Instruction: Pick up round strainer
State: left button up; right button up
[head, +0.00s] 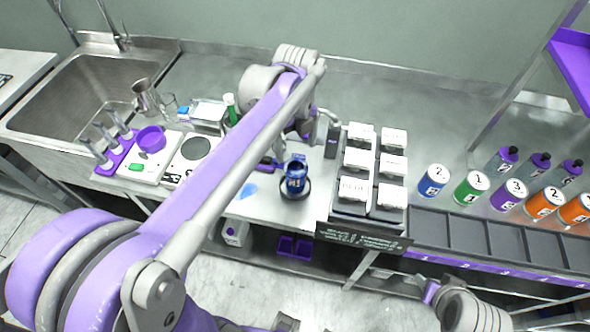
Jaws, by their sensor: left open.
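I cannot single out the round strainer with certainty. A dark round ring (296,192) lies around the lower part of a blue labelled container (296,173) on the steel bench, below my left gripper. A purple round bowl (151,139) sits on a white device further left. My left gripper (298,150) hangs over the middle of the bench, just behind the blue container. It is open, with nothing seen between its fingers, and my own arm hides part of it. Of my right arm only a part shows at the bottom right; its gripper is not seen.
A dark rack (369,212) with several white-lidded boxes stands close right of the blue container. A sink (85,90), a metal jug (145,97) and a white device with a dark disc (195,148) are left. Several numbered cans stand right. The bench behind the rack is clear.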

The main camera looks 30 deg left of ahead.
aim_at(296, 165)
pick_arm(q)
jog(key=shift+s+f, duration=0.1)
jog(key=shift+f, duration=3.05)
jog(key=c, duration=1.2)
jog(key=shift+r, duration=0.15)
